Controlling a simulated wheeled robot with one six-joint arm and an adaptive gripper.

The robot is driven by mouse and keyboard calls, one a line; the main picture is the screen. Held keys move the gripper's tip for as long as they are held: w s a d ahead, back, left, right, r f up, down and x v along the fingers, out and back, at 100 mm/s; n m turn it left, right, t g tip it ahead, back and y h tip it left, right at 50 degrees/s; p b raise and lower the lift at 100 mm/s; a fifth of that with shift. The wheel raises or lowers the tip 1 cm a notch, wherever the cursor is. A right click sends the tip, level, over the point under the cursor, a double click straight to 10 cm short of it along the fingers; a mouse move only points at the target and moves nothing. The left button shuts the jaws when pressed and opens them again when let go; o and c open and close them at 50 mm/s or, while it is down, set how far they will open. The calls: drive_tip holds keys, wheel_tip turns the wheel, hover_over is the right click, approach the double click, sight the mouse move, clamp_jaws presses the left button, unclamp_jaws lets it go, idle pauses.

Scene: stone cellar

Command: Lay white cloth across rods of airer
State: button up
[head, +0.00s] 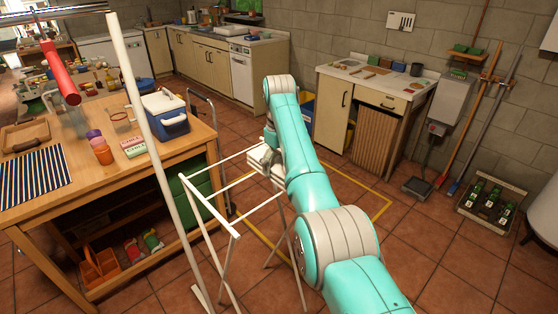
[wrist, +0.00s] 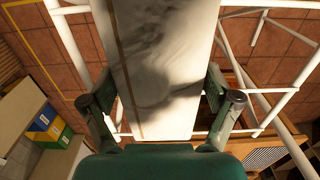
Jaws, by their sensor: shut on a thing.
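The white cloth (wrist: 155,50) fills the middle of the wrist view as a long pale strip with a thin tan line down its left side and a dark shadow across it. My gripper (wrist: 165,100) has a finger at each side edge of the cloth and is shut on it. The airer (head: 236,235) is a white rod frame standing on the floor; its rods (wrist: 268,52) show on both sides of the cloth in the wrist view. In the head view my gripper (head: 266,157) is at the airer's far end, and a small white part of the cloth (head: 262,170) shows below it. I cannot tell whether the cloth touches the rods.
A wooden workbench (head: 165,165) stands close left of the airer, with a blue cool box (head: 166,118) on it. A white post (head: 150,130) rises in front. A cabinet (head: 365,100) stands behind right.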

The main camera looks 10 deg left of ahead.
drive_tip(key=o, duration=1.2)
drive_tip(key=shift+r, duration=4.5)
